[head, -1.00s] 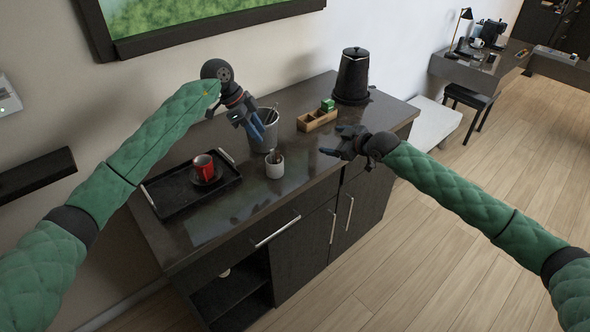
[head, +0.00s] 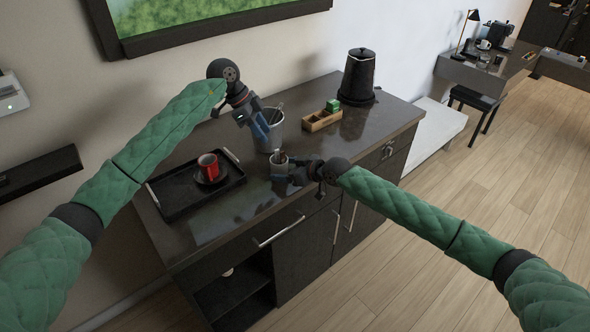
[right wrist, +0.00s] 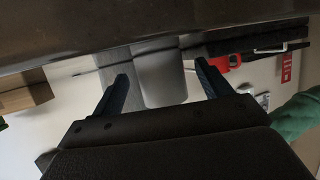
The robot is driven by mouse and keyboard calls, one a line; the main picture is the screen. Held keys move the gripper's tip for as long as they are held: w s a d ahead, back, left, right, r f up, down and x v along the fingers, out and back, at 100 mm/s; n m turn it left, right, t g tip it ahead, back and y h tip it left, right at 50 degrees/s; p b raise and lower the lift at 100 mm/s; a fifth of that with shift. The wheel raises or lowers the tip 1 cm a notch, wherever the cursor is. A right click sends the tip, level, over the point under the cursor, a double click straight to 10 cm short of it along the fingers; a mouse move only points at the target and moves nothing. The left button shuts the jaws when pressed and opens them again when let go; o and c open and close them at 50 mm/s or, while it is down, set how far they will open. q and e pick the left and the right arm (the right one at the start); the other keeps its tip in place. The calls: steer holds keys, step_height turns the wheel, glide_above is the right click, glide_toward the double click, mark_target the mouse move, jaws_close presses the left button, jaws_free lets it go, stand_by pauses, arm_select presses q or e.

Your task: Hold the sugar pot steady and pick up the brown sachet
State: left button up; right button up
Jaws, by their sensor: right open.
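The sugar pot (head: 280,166) is a small pale cup standing on the dark counter, with dark and brownish tips showing above its rim. I cannot single out the brown sachet among them. My right gripper (head: 284,174) is open at the pot, low beside the counter top. In the right wrist view the pale pot (right wrist: 164,86) shows between its two spread fingers; I cannot tell whether they touch it. My left gripper (head: 252,126) hangs above and behind the pot, in front of the grey bucket, fingers pointing down. It looks open and empty.
The grey bucket (head: 277,129) stands right behind the pot. A black tray (head: 178,207) with a red cup (head: 208,165) on a dark saucer is to the left. A wooden box (head: 318,123) and a black lidded container (head: 357,76) stand at the right. The front counter is clear.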

steer(key=shift+x, duration=1.2)
steer(key=c, duration=1.1)
arm_select(q)
steer(key=shift+o, duration=0.4)
